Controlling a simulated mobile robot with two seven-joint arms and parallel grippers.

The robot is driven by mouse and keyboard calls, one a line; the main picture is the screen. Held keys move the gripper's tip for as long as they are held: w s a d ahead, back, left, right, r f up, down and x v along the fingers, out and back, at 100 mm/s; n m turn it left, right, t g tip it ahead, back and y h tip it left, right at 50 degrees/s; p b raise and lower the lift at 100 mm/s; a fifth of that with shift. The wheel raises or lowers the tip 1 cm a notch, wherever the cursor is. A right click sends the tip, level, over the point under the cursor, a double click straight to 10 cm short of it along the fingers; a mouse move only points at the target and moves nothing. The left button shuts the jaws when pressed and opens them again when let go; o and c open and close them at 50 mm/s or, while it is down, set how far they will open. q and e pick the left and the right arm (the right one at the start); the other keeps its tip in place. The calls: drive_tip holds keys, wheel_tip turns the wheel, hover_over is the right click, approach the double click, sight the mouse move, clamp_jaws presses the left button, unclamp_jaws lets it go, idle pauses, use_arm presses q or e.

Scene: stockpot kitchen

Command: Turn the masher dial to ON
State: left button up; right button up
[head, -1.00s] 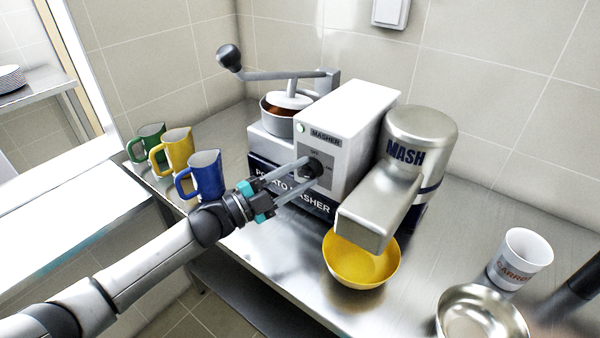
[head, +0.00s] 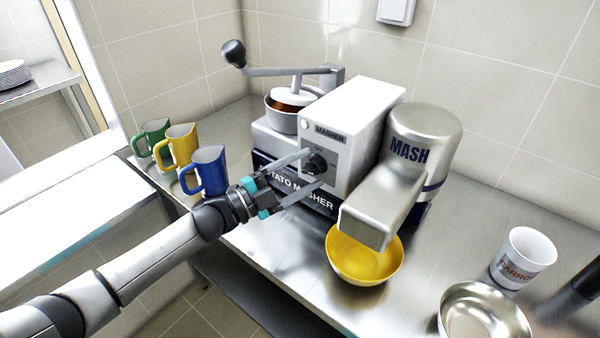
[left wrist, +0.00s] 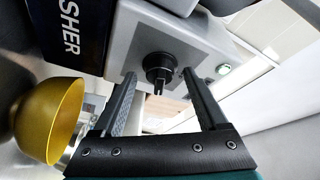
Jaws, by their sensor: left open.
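The masher (head: 352,130) is a white and grey machine with a steel MASH cylinder and spout. Its black dial (head: 315,163) sits on a grey front panel below the MASHER label. The dial also shows in the left wrist view (left wrist: 159,70), with its pointer toward the bottom of that picture. My left gripper (head: 312,169) is open in front of the panel, its fingers on either side of the dial. My right gripper is not clearly seen.
A yellow bowl (head: 364,258) stands under the spout. Blue (head: 208,172), yellow (head: 180,148) and green mugs (head: 154,135) stand at the left. A white cup (head: 523,257) and a steel bowl (head: 484,312) are at the right. A crank handle (head: 233,54) rises behind the pot.

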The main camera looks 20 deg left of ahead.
use_arm(q)
drive_tip(key=shift+s+a, duration=0.1)
drive_tip(key=v, duration=1.5)
